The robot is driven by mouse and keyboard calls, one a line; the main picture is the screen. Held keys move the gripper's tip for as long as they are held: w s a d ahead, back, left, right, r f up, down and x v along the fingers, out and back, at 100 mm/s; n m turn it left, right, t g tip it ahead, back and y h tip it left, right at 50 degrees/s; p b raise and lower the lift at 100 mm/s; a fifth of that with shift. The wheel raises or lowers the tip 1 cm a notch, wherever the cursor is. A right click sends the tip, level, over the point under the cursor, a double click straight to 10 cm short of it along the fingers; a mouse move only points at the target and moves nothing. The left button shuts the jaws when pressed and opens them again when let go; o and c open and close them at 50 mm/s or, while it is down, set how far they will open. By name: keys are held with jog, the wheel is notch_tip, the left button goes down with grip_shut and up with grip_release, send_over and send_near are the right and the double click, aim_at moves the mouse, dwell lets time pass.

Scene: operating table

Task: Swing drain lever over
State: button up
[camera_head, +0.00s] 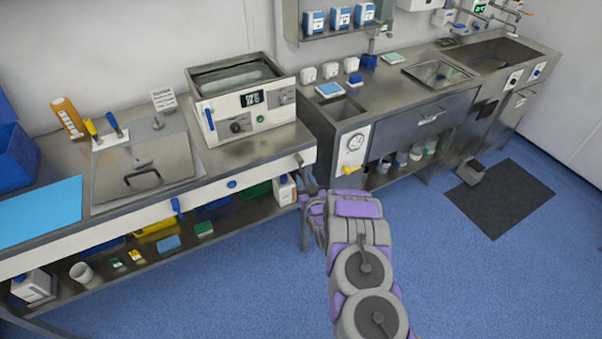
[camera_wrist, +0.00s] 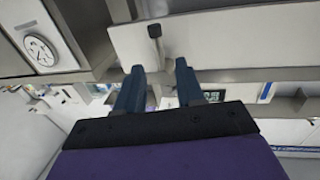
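A dark lever (camera_wrist: 155,40) sticks out from a white front panel in the wrist view. It seems to be the grey lever (camera_head: 298,159) at the right end of the left bench's white front in the head view. A blue lever (camera_head: 176,207) and a yellow lever (camera_head: 350,170) also show; no label tells which one is the drain lever. My gripper (camera_wrist: 159,67) is open and empty, its two blue fingers apart. The dark lever appears between and beyond the fingertips, with no visible contact.
A white bath unit (camera_head: 246,118) with a display stands on the left bench. A dial gauge (camera_head: 354,142) is on the right bench front and also in the wrist view (camera_wrist: 40,51). Shelves with bottles and trays run below. The blue floor (camera_head: 250,280) in front is clear.

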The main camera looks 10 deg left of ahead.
aim_at(301, 171)
jog(key=shift+b+x, duration=0.5)
jog(key=shift+x, duration=2.15)
grip_shut()
